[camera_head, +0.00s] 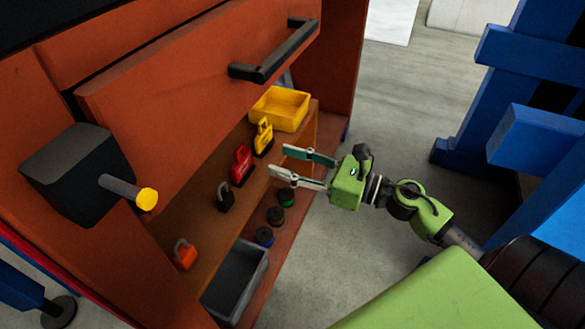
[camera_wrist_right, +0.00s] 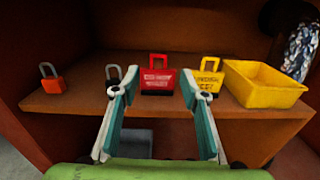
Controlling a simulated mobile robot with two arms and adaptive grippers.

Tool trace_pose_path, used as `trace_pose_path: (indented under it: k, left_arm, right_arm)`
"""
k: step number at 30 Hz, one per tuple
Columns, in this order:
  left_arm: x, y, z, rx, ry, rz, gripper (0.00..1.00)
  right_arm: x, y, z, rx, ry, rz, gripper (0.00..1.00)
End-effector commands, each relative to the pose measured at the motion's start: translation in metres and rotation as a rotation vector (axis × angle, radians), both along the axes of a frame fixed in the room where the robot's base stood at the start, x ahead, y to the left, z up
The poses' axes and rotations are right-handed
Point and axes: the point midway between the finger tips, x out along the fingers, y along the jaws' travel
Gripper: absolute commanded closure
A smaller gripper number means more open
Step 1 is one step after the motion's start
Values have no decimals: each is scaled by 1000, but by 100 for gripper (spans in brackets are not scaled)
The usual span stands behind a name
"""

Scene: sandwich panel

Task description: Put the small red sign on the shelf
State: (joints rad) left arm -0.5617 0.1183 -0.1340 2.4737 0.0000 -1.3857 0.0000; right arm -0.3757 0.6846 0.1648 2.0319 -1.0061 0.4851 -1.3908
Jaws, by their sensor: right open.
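The small red sign (camera_head: 242,164) stands upright on the brown shelf (camera_head: 205,240), between a black padlock and a yellow sign. In the right wrist view the red sign (camera_wrist_right: 158,80) shows straight ahead, with a loop handle on top and dark lettering, standing on the shelf board (camera_wrist_right: 70,102). My right gripper (camera_head: 278,160) is open and empty, in front of the shelf with its fingers pointing at the red sign. In the right wrist view my right gripper (camera_wrist_right: 150,90) has a finger on each side of the sign's lower part, seemingly still short of it. My left gripper is not in view.
A yellow sign (camera_head: 263,137) and a yellow bin (camera_head: 281,108) stand beside the red sign. A black padlock (camera_head: 225,196) and a red padlock (camera_head: 184,254) stand on the other side. A grey bin (camera_head: 236,284) and several dark round pieces sit lower. A drawer handle (camera_head: 274,52) juts out above.

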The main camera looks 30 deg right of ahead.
Motion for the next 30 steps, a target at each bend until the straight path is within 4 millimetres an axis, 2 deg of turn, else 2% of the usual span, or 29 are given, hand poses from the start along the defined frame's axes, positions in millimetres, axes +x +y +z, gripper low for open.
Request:
trace_pose_path:
  k: [2,4,6,8,11,14,17,19,21,24,25,27,30]
  left_arm:
    - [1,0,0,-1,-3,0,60]
    - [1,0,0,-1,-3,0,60]
    - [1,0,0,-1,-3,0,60]
    - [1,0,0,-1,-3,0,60]
    - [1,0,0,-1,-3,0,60]
    - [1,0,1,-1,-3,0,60]
    - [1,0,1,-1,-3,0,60]
    - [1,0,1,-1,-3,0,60]
    - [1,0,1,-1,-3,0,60]
    - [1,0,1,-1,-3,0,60]
    - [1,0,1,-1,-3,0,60]
    - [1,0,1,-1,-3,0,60]
    - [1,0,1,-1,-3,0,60]
  right_arm:
    - [2,-2,5,98,28,-46,60]
    - [7,-8,13,268,78,-124,60]
    - [12,-21,17,513,156,-234,60]
    - [14,-35,13,761,244,-339,60]
    - [8,-57,-13,1190,406,-522,60]
    - [-11,-64,-56,1605,579,-711,60]
    - [-44,-52,-107,1989,756,-922,60]
    - [-73,-32,-140,2214,873,-1080,60]
    - [-101,-8,-163,2388,972,-1235,60]
    - [-138,25,-183,2552,1079,-1429,60]
    - [-146,32,-186,-2532,-1081,1448,60]
    - [-161,45,-191,-2429,-1052,1445,60]
    - [-172,55,-194,-2361,-1033,1444,60]
